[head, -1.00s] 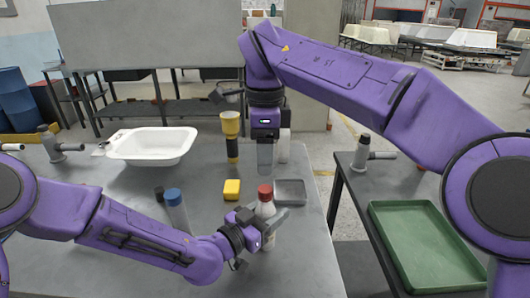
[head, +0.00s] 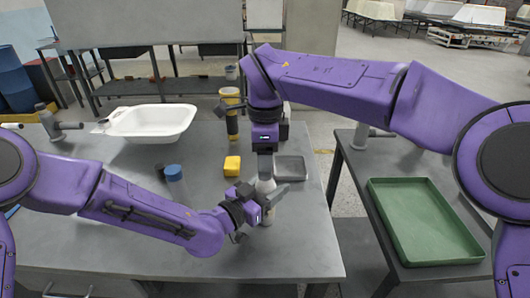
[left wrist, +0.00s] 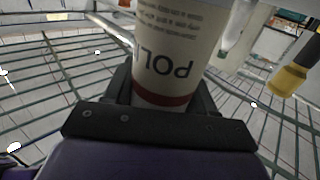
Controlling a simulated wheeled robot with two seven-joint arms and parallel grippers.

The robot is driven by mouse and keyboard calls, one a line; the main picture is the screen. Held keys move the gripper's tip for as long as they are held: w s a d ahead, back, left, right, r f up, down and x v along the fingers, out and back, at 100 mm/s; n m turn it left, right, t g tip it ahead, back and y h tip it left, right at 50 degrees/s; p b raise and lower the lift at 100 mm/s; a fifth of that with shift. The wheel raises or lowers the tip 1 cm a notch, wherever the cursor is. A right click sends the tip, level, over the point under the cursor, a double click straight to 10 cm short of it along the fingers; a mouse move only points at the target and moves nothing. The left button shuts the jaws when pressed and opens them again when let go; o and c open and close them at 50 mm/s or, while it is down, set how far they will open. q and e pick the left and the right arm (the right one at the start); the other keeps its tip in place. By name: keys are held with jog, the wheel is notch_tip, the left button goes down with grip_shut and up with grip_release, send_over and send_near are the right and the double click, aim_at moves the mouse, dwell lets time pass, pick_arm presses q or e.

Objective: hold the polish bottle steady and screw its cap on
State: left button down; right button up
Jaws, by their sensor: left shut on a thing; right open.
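The polish bottle (head: 266,187) stands upright near the front of the grey table, pale with printed lettering. Its body (left wrist: 172,55) fills the middle of the left wrist view, with a dark red band low on the label. My left gripper (head: 264,207) is shut around the bottle's body from the left. My right gripper (head: 265,172) points straight down directly above the bottle, open, with its fingers at the bottle's top. The cap is hidden behind these fingers, so I cannot tell whether they touch it.
A yellow block (head: 232,165), a grey shallow tray (head: 291,169) and a blue-capped bottle (head: 174,182) stand close by. A yellow-and-black tool (head: 231,112) stands behind. A white tub shell (head: 150,122) lies back left. A green tray (head: 424,222) is on the right table.

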grip_shut()
jog(key=m, duration=1.5)
jog(key=shift+m, duration=0.3)
jog(key=m, duration=0.5)
jog(key=shift+m, duration=0.3)
jog(key=m, duration=0.3)
jog(key=shift+o, duration=0.7)
grip_release()
